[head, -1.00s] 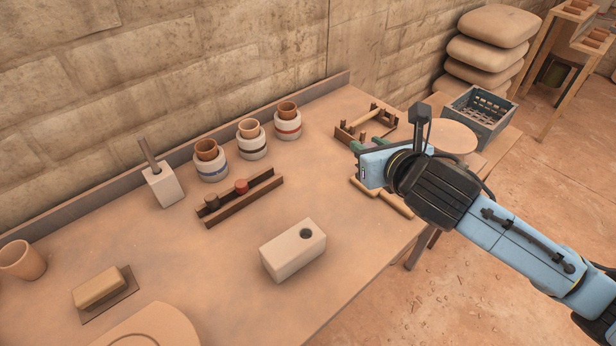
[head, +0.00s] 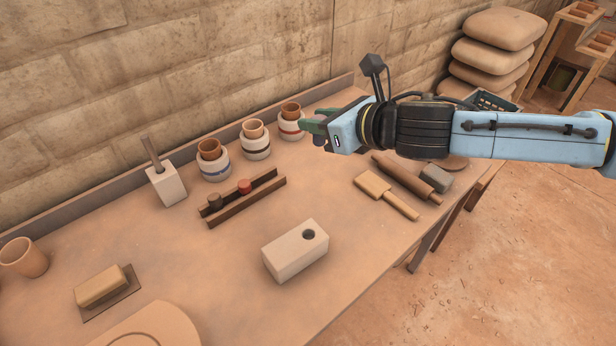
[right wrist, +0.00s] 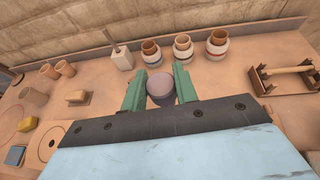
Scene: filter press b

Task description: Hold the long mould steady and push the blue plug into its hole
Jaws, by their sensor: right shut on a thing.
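The long mould (head: 290,258), a pale block with a dark round hole in its top near the right end, lies on the table in the head view. My right gripper (head: 312,132) is over the back of the table, up and right of the mould and apart from it. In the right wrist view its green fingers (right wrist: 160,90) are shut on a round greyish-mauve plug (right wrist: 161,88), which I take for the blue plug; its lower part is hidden. The plug shows only slightly in the head view (head: 319,141). The mould is not visible in the wrist view. My left gripper is not in view.
Banded pots (head: 214,168) and a white block with a stick (head: 166,187) stand behind. A paddle (head: 385,192) and rolling pin (head: 407,178) lie right. Table around the mould is clear.

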